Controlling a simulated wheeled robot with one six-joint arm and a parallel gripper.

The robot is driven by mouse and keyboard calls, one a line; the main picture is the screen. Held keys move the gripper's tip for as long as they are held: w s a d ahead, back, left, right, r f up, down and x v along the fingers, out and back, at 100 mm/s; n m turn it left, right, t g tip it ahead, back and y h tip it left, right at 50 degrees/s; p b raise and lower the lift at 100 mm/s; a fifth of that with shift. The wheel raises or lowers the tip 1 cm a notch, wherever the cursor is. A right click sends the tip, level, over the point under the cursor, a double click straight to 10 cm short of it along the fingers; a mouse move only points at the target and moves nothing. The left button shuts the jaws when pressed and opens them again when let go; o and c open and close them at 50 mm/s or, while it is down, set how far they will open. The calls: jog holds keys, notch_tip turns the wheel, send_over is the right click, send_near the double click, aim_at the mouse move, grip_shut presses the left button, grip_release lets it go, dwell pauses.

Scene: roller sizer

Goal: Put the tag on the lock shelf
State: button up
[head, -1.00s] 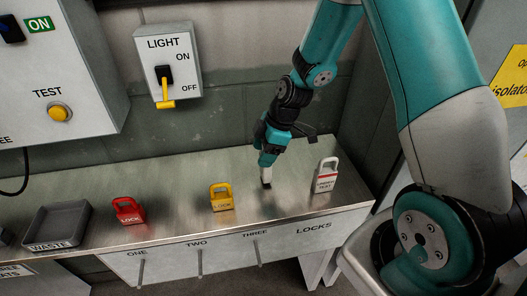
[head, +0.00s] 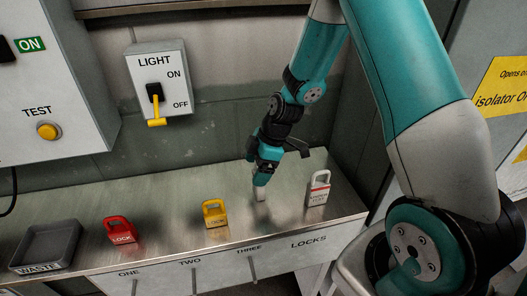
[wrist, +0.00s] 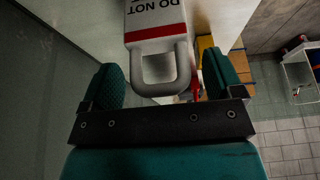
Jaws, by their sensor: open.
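The tag (head: 318,194) is white with a red band, black print and a grey loop on top. It stands on the right part of the metal shelf (head: 170,195), above the word LOCKS. My gripper (head: 261,194) points down over the shelf, left of the tag, with a gap between them in the head view. In the wrist view my gripper (wrist: 163,75) is open, and the loop of the tag (wrist: 155,20) appears between the two fingers. I cannot tell whether they touch it. The lower part of the tag is cut off there.
A yellow lock (head: 215,215) and a red lock (head: 121,231) stand left of my gripper. A grey WASTE tray (head: 47,248) is at far left. A light switch box (head: 160,85) and a control box (head: 50,90) are on the wall. The shelf's back strip is clear.

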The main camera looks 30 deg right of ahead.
jog(key=a+b+v, duration=0.1)
jog(key=b+v, duration=0.1)
jog(key=v, duration=0.9)
jog(key=s+a+r+m, duration=0.3)
jog(key=s+a, duration=0.4)
jog(key=s, duration=0.3)
jog(key=s+a+r+m+g, duration=0.1)
jog(key=s+a+r+m, duration=0.3)
jog(key=s, duration=0.7)
jog(key=a+r, duration=0.2)
jog(key=a, duration=0.2)
jog(key=shift+a+r, duration=0.2)
jog(key=shift+s, duration=0.1)
jog(key=shift+c, duration=0.2)
